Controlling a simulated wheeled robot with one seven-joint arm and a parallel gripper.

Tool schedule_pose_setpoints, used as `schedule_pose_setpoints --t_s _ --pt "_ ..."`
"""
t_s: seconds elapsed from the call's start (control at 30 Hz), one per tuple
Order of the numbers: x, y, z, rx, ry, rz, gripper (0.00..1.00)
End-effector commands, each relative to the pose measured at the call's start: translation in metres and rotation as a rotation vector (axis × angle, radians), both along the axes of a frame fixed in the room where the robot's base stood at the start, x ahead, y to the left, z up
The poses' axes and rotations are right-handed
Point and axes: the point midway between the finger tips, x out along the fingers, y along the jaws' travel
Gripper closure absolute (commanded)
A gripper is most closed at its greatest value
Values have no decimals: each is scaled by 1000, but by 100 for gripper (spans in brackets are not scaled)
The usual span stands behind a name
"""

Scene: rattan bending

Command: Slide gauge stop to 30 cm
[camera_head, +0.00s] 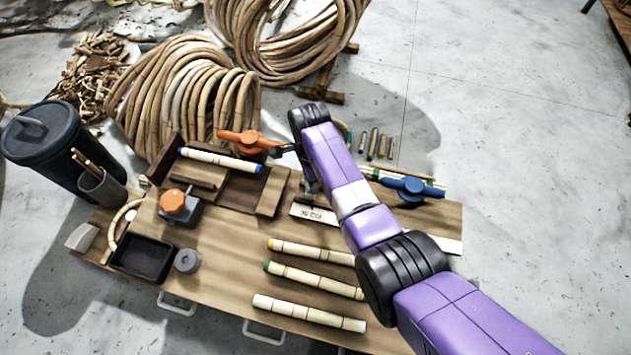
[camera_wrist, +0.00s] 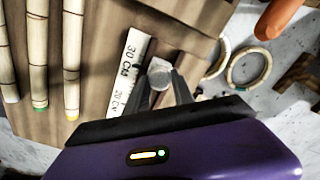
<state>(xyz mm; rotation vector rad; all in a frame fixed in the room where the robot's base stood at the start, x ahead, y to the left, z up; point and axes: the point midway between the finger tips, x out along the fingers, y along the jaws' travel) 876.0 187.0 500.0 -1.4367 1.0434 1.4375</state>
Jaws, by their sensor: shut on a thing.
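A white scale strip (camera_wrist: 128,68) marked "30 CM" and "20 CM" lies just left of the knob. The knob is beside the lower part of the "30 CM" label, above "20 CM" in that view. The stop's edge against the scale is hard to make out. In the head view my arm covers the stop, and part of the scale strip (camera_head: 314,213) shows left of my arm.
Several rattan poles (camera_head: 308,311) lie on the wooden bench (camera_head: 222,262). An orange-handled clamp (camera_head: 248,140) is left of my arm, and a blue-handled one (camera_head: 411,188) is right of it. A black tray (camera_head: 143,257) sits at the bench's left.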

Motion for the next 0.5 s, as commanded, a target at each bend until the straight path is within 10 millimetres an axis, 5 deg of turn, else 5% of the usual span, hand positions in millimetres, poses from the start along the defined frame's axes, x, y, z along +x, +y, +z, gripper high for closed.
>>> schedule_pose_setpoints --t_s 0.13,0.17,0.23,0.5 --pt "0 0 0 1 1 0 100" --pt "0 0 0 1 1 0 65" --pt "0 0 0 0 1 0 51" --pt "0 0 0 0 0 0 49"
